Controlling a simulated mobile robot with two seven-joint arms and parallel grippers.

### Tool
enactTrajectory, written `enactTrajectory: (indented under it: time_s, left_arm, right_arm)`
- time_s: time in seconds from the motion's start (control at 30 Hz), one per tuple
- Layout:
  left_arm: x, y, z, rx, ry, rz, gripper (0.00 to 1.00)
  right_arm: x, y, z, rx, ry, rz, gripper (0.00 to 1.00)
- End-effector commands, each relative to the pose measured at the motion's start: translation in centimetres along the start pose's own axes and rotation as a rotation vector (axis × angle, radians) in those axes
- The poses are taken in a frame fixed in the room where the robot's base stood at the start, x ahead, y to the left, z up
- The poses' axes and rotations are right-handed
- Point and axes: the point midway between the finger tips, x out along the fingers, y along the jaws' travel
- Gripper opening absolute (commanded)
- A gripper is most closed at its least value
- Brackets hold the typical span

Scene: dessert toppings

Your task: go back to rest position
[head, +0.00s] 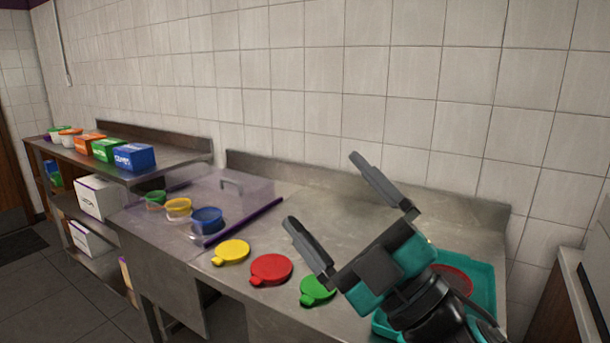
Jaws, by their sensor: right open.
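My right gripper (340,216) is open and empty. It is raised above the steel counter (330,196) at the right of the view, with its two fingers spread apart and pointing up and to the left. Its arm comes in from the lower right. My left gripper is not in view.
Yellow (231,252), red (271,269) and green (316,291) lids lie on the counter. Behind my arm is a teal tray (484,279) with a red round thing. At left, a clear cover (245,200) has several coloured tubs by it. Boxes (134,157) stand on a shelf.

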Motion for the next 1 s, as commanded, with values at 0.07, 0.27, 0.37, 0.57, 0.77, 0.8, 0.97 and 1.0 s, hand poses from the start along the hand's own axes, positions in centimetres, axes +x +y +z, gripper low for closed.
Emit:
enactTrajectory:
  time_s: [0.07,0.27,0.37,0.57,0.77,0.8,0.97,1.0]
  left_arm:
    - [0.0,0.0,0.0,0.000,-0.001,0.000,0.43]
    - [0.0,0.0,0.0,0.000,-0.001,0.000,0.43]
    - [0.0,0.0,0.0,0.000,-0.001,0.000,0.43]
    - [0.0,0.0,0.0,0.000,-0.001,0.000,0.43]
    - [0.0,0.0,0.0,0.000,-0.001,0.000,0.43]
    - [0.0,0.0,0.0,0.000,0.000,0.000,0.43]
    - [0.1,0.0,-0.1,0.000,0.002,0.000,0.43]
    - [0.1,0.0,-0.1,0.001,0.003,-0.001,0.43]
  right_arm:
    - [-2.5,-0.4,4.1,0.122,-0.237,0.039,1.00]
    - [-12.8,-4.2,12.6,0.395,-0.838,0.050,1.00]
    - [-19.5,-7.2,14.4,0.522,-1.127,0.012,1.00]
    - [-29.9,-11.7,13.6,0.697,-1.534,-0.089,1.00]
    - [-36.6,-14.2,10.8,0.808,-1.791,-0.183,1.00]
    - [-37.7,-14.6,10.1,0.828,-1.835,-0.201,1.00]
    - [-41.8,-15.8,7.1,0.903,-2.002,-0.280,1.00]
    - [-41.7,-16.1,7.6,0.902,-1.985,-0.274,1.00]
